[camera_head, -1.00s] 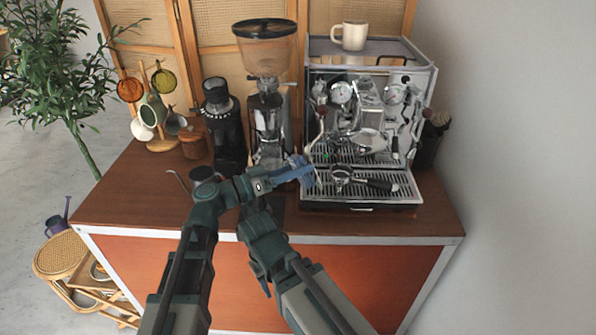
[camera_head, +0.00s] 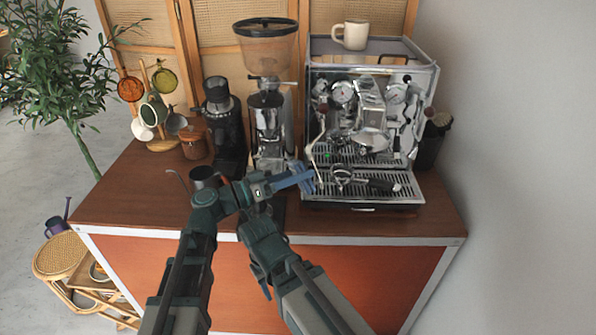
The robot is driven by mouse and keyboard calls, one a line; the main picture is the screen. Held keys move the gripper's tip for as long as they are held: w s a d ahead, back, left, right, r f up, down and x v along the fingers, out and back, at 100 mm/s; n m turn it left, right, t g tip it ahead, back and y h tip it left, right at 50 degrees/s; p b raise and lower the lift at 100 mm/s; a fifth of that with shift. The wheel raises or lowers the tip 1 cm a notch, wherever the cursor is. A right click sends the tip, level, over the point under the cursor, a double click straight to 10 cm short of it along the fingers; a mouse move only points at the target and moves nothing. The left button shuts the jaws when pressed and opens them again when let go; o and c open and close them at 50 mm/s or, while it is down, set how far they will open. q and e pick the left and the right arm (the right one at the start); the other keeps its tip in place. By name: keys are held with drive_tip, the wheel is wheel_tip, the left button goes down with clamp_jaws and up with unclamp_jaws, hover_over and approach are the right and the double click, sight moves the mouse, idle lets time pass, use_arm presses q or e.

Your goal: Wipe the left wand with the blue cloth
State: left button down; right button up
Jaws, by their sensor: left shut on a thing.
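The coffee machine (camera_head: 368,78) stands at the back right of the cart. Its left wand (camera_head: 311,152) is a thin, pale metal tube at the machine's left front, above the drip tray (camera_head: 395,197). My left gripper (camera_head: 300,179) is at the drip tray's left edge, by the wand's lower end. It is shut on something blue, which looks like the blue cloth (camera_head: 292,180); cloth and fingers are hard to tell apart. I cannot tell whether the cloth touches the wand. My right arm comes up from below, but its gripper does not show.
A portafilter (camera_head: 378,185) with a black handle lies on the drip tray. A coffee grinder (camera_head: 268,115) stands close left of the machine. A small dark cup (camera_head: 204,177) is behind my left arm. The counter's front right (camera_head: 380,225) is clear.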

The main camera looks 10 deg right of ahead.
use_arm(q)
drive_tip(key=shift+s+a+f, duration=0.1)
drive_tip(key=shift+s+f, duration=0.2)
drive_tip(key=shift+w+a+r+p, duration=0.1)
drive_tip(key=shift+a+r+p, duration=0.2)
drive_tip(key=shift+a, duration=0.85)
drive_tip(key=shift+s+a+r+p, duration=0.1)
drive_tip(key=shift+a+r+p, duration=0.15)
drive_tip(key=shift+a, duration=0.85)
drive_tip(key=shift+w+a+r+p, duration=0.1)
drive_tip(key=shift+a+r+p, duration=0.15)
drive_tip(key=shift+a, duration=0.9)
drive_tip(key=shift+w+d+r, duration=0.1)
drive_tip(key=shift+w+d, duration=0.05)
drive_tip(key=shift+d, duration=0.05)
